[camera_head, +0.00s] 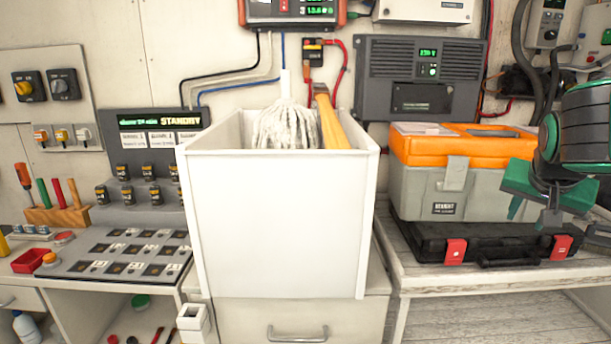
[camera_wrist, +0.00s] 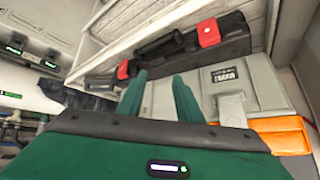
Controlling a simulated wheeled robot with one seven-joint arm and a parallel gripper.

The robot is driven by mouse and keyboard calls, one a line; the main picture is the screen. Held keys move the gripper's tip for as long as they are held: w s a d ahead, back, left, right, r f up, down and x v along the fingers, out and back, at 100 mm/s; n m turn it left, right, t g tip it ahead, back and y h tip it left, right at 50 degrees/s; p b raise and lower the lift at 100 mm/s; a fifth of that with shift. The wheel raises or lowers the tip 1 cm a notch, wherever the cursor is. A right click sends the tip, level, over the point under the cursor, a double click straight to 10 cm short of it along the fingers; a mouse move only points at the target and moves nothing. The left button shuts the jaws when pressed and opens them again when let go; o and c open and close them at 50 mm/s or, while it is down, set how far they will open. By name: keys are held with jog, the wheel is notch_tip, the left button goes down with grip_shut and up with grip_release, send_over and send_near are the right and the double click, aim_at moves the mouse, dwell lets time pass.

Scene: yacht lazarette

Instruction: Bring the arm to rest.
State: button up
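My gripper (camera_head: 533,208) is at the right in the head view, at the end of my dark arm with green bands. It hangs in front of the right end of the grey and orange toolbox (camera_head: 420,190). In the wrist view the two green fingers of my gripper (camera_wrist: 161,90) stand apart with nothing between them. The toolbox (camera_wrist: 265,85) shows beyond and to the right of the fingers there. I cannot tell whether the gripper touches the toolbox or the case.
A black case (camera_head: 500,256) with red latches lies under the toolbox on a wooden bench (camera_head: 412,280). A white bin (camera_head: 280,220) holding a mop (camera_head: 285,127) and a wooden handle (camera_head: 331,120) stands left of the bench. A control panel (camera_head: 125,255) is farther left.

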jog(key=s+a+f+g+y, duration=0.1)
jog(key=s+f+g, duration=0.1)
jog(key=s+f, duration=0.3)
jog(key=s+a+f+n+g+y, duration=0.1)
jog(key=s+f, duration=0.4)
jog(key=s, duration=0.6)
jog(key=s+a+f+n+g+y, duration=0.1)
jog(key=s+f+g+y, duration=0.2)
jog(key=s+f, duration=0.2)
jog(key=s, duration=0.3)
jog(key=shift+a+g, duration=0.35)
jog(key=shift+g, duration=0.05)
